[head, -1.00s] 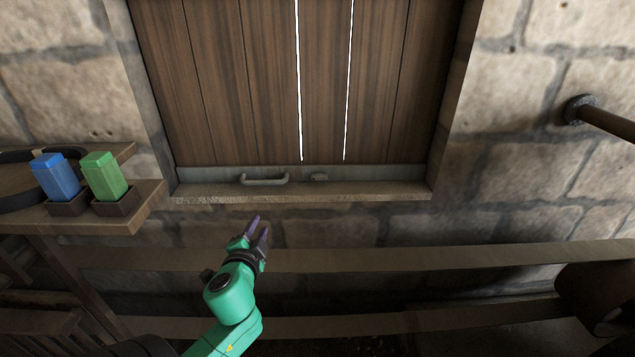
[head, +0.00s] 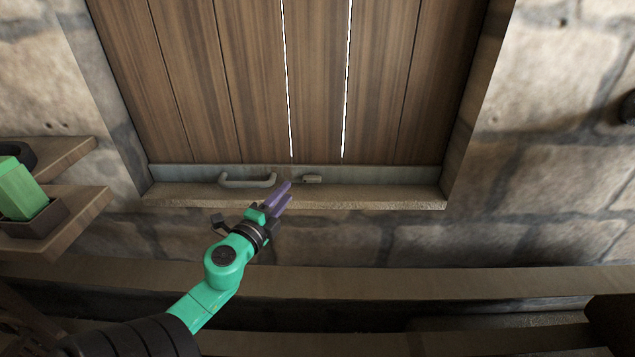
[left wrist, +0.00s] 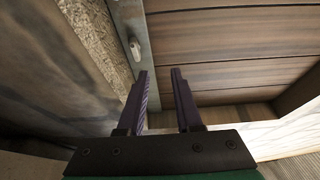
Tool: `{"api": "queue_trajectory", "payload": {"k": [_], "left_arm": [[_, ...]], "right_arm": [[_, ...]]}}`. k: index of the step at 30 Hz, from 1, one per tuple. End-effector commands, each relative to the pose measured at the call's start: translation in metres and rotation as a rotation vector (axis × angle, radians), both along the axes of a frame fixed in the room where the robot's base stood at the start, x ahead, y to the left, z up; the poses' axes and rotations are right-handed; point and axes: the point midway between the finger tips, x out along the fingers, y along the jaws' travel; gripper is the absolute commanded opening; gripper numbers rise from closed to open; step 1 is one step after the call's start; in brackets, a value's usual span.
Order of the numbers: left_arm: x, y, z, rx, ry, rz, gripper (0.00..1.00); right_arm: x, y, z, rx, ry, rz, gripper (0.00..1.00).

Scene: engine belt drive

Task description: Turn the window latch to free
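The window latch (head: 312,179) is a small pale metal piece on the grey rail at the bottom of the wooden window shutter (head: 260,90). It lies about level, to the right of a bar handle (head: 248,182). The latch also shows in the left wrist view (left wrist: 135,48), beyond the fingertips. My left gripper (head: 286,194), with purple fingers, is just below and left of the latch, apparently not touching it. In the left wrist view its fingers (left wrist: 160,72) are apart with nothing between them. My right gripper is out of view.
Wooden shelves (head: 60,225) at the left hold a green block (head: 20,190) in a dark holder. A long wooden beam (head: 400,282) crosses below the window. Stone walls flank the opening.

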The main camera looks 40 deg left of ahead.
Motion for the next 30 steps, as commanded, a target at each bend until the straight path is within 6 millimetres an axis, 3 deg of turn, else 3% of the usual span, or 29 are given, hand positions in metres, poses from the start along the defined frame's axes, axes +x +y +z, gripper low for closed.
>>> {"api": "queue_trajectory", "payload": {"k": [1,7,10,14,21,30], "left_arm": [[0.0,0.0,-0.018,-0.001,0.0,0.001,0.34],[-0.001,0.0,-0.053,-0.001,0.0,0.001,0.34],[-0.001,0.0,-0.064,-0.001,0.0,0.001,0.34],[0.006,0.001,-0.061,-0.001,-0.002,0.0,0.34],[0.058,0.015,-0.056,0.004,-0.004,0.0,0.34],[0.123,0.033,-0.062,-0.001,-0.003,0.004,0.34]], "right_arm": [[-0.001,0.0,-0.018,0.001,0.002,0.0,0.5],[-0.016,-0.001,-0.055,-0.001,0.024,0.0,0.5],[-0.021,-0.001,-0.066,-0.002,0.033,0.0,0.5],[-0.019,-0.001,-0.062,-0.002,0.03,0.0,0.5],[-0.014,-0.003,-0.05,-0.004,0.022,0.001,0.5],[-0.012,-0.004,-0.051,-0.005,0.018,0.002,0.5]]}}
